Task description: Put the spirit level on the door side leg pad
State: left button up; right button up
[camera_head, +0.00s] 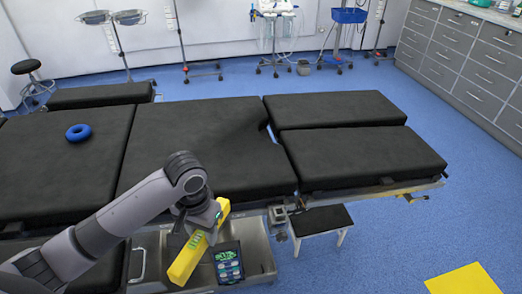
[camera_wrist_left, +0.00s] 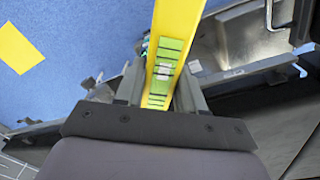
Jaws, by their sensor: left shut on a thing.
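Two black leg pads lie side by side at the table's right end: a far one (camera_head: 335,108) and a near one (camera_head: 362,156). Both are bare. The pictures do not show which is the door side one. My right gripper is not in view.
The black middle pad (camera_head: 205,145) lies between my left arm and the leg pads. A blue ring (camera_head: 79,132) rests on the left pad. A small black step (camera_head: 321,220) and a yellow floor patch (camera_head: 463,280) are at right.

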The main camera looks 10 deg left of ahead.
aim_at(362, 152)
jog(key=i+l, duration=0.1)
jog(key=l, duration=0.3)
jog(key=i+l+u, duration=0.1)
jog(key=l, duration=0.3)
jog(key=i+l, duration=0.1)
jog(key=l, duration=0.3)
jog(key=i+l, duration=0.1)
jog(key=l, duration=0.35)
jog(key=i+l+u, duration=0.1)
jog(key=i+l, duration=0.15)
jog(key=l, duration=0.15)
jog(key=i+l, duration=0.25)
jog(key=l, duration=0.15)
jog(key=i+l+u, duration=0.15)
jog(key=l, duration=0.25)
jog(key=i+l, duration=0.35)
jog(key=l+u, duration=0.05)
